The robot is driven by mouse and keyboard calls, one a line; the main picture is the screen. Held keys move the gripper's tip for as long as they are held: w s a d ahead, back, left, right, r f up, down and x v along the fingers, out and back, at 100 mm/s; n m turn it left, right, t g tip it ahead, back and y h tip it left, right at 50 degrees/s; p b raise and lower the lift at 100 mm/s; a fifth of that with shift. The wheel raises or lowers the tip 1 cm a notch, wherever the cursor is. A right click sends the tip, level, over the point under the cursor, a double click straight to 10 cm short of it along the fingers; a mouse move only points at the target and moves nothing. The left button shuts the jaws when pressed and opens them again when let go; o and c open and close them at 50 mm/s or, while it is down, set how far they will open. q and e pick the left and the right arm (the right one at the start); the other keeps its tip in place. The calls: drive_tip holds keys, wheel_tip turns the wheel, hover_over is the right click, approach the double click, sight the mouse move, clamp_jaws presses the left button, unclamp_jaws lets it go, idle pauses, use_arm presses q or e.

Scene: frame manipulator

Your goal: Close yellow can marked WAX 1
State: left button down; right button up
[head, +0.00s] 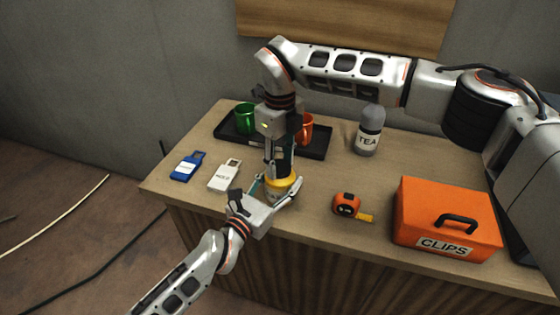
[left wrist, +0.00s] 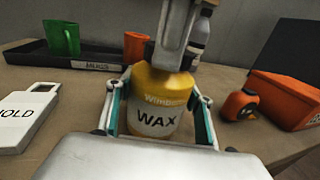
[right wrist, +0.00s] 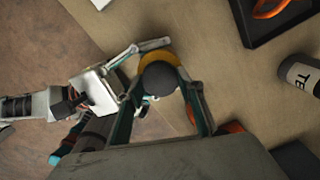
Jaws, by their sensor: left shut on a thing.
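The yellow can marked WAX (head: 283,184) stands upright near the table's front edge; its label faces the left wrist view (left wrist: 160,118). My left gripper (head: 279,188) is shut around its body, a finger on each side. My right gripper (head: 278,163) points straight down over the can's top. In the right wrist view a round dark grey cap (right wrist: 158,78) sits over the yellow top, between the right fingers. I cannot tell whether those fingers press on it. The cap is mostly hidden in the head and left wrist views.
A black tray (head: 314,155) with a green mug (head: 244,117) and an orange mug (head: 306,128) lies behind. A grey TEA bottle (head: 369,130), tape measure (head: 346,205) and orange CLIPS box (head: 445,217) stand right. Blue (head: 187,166) and white (head: 225,175) tags lie left.

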drive_tip(key=o, duration=1.3)
wheel_tip(320, 180, up, 12)
use_arm(q)
drive_tip(key=c, duration=0.8)
unclamp_jaws()
drive_tip(key=shift+c, duration=0.2)
drive_tip(key=shift+s, duration=0.1)
drive_tip(key=v, duration=1.1)
drive_tip(key=shift+s+a, duration=0.25)
drive_tip(key=shift+s, duration=0.1)
